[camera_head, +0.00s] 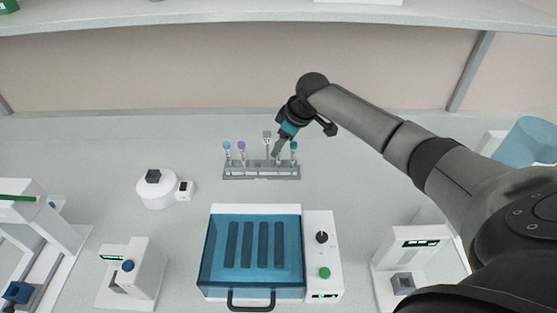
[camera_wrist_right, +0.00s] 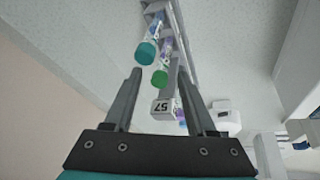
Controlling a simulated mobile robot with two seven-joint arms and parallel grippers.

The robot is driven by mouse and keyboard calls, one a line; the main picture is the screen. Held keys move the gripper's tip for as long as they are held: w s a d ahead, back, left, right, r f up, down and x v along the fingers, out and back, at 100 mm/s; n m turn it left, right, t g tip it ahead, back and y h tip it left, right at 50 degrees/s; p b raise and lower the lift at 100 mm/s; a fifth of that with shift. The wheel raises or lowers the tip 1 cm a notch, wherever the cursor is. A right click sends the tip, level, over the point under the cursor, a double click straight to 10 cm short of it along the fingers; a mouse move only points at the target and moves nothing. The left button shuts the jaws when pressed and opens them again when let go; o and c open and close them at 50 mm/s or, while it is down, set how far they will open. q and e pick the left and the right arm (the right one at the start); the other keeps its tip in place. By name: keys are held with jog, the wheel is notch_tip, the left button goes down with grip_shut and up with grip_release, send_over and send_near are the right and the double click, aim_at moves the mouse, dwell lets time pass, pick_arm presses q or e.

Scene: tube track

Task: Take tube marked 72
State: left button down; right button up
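A grey rack (camera_head: 261,174) stands on the bench holding several upright tubes, among them one with a blue cap (camera_head: 227,145), one with a purple cap (camera_head: 241,146) and one with a teal cap (camera_head: 293,146). My right gripper (camera_head: 276,152) is over the rack's right half, near the teal-capped tube. In the right wrist view its fingers (camera_wrist_right: 160,82) are open, with nothing clearly held. That view shows a teal cap (camera_wrist_right: 147,53), a green cap (camera_wrist_right: 159,77) and a number tag (camera_wrist_right: 162,108) that looks like 57. I cannot read 72 anywhere. My left gripper is not in view.
A round white device (camera_head: 156,193) stands left of the rack. A blue-lidded box (camera_head: 250,285) with a control panel sits in front. White instruments (camera_head: 130,275) stand at front left and front right (camera_head: 410,262). A shelf (camera_head: 200,20) spans above the bench.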

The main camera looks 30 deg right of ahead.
grip_shut()
jog(key=shift+r, duration=0.1)
dwell(0.3)
jog(key=shift+r, duration=0.25)
notch_tip(320, 180, up, 7)
jog(key=s+d+p, duration=0.3)
jog(key=s+d, duration=0.1)
jog(key=s, duration=1.3)
jog(key=shift+s+f+p, duration=0.25)
jog(key=shift+f+p, duration=0.1)
jog(key=shift+p, duration=0.05)
jog(key=shift+d, duration=0.1)
